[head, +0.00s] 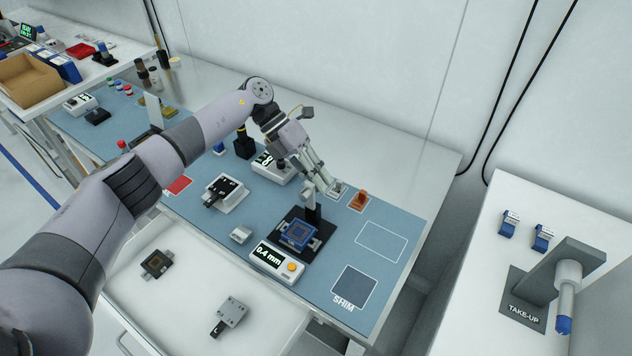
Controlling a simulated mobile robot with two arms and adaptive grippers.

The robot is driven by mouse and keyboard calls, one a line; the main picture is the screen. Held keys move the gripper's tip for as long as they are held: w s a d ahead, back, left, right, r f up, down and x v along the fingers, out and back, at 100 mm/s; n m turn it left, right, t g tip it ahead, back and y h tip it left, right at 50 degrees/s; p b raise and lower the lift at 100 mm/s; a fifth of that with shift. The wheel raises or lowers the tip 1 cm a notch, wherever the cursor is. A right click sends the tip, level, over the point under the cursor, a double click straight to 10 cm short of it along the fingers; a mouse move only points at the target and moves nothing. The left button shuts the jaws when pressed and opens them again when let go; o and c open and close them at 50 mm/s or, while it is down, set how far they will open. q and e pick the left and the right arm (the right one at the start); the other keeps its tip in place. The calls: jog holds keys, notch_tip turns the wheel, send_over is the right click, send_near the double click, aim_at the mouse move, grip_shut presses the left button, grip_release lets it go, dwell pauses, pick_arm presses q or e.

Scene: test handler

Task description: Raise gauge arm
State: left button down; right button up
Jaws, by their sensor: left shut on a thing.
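The gauge stands on the blue mat, with a dark base (320,250), a black upright post (314,213) and a blue square fixture (298,234) on the base. Its small display box (278,264) in front reads 0.4 mm and has an orange button. My left gripper (314,182) reaches in from the upper left. Its fingers are shut on the light grey gauge arm (308,191) at the top of the post. The fingers partly hide the arm, so its exact tilt is hard to tell. My right gripper is out of view.
An orange block (358,200) stands right of the gauge, near a small grey part. A white device (226,193) is to the left. A dark SHIM pad (354,287) and an empty outlined area (381,241) lie right. A TAKE-UP stand (568,262) is at far right.

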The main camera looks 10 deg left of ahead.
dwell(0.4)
pick_arm(q)
jog(key=c, duration=1.5)
grip_release()
jog(key=shift+w, duration=0.1)
jog(key=shift+c, duration=0.2)
jog(key=v, duration=1.2)
jog(key=shift+f, duration=0.1)
